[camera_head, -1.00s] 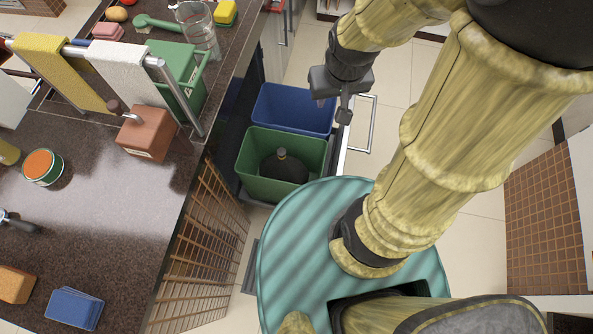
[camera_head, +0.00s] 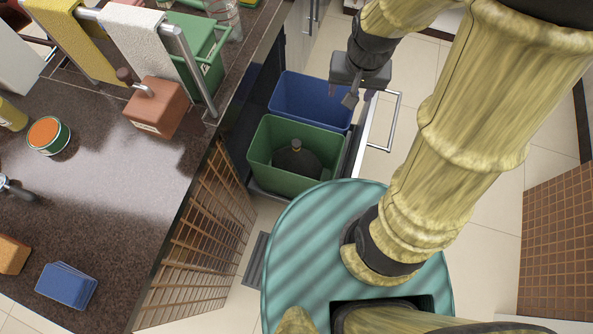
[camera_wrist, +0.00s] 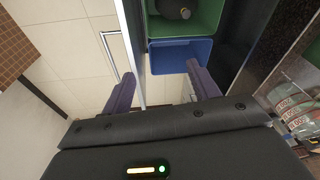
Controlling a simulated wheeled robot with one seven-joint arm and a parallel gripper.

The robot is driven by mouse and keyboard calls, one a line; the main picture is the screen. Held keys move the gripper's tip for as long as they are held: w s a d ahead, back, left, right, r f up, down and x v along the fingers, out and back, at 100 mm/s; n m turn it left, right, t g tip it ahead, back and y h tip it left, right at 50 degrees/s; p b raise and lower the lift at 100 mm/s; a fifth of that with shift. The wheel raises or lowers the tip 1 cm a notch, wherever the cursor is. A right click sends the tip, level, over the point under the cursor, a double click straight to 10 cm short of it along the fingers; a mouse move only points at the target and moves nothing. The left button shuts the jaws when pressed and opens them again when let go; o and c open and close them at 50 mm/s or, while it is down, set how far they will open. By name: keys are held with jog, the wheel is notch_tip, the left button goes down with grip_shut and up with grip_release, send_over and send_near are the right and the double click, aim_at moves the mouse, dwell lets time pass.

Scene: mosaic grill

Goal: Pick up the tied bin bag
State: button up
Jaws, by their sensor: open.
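In the wrist view the bag (camera_wrist: 172,9) shows at the top edge, partly cut off, in the green bin (camera_wrist: 205,20). My gripper (camera_head: 357,100) is above the drawer's right side, beside the blue bin (camera_head: 283,93), apart from the bag. In the wrist view my gripper (camera_wrist: 162,90) has its two purple fingers spread wide with nothing between them.
Both bins stand in a pulled-out drawer with a metal handle (camera_head: 390,122) on its front. The dark counter (camera_head: 90,210) lies left, with a brown soap dispenser (camera_head: 157,107) and a towel rail (camera_head: 185,60). Tiled floor is clear to the right.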

aim_at(296, 143)
jog(key=w+a+f+m+b, duration=0.2)
jog(key=f+b, duration=0.3)
jog(key=f, duration=0.4)
jog(key=w+a+f+m+g+b, duration=0.1)
jog(key=w+a+f+b, duration=0.3)
jog(key=f, duration=0.5)
jog(key=w+a+f+m+g+b, duration=0.1)
jog(key=w+a+f+m+b, duration=0.2)
jog(key=a+f+b, duration=0.2)
notch_tip(296, 143, down, 4)
jog(key=shift+a+r+m+b, duration=0.15)
jog(key=shift+m+b, duration=0.25)
jog(key=shift+b, duration=0.7)
jog(key=shift+f, duration=0.2)
notch_tip(296, 143, down, 12)
jog(key=b, duration=0.3)
jog(key=shift+f, duration=0.1)
notch_tip(296, 143, down, 5)
jog(key=shift+f+b, duration=0.1)
jog(key=shift+b, duration=0.85)
jog(key=shift+c, duration=0.4)
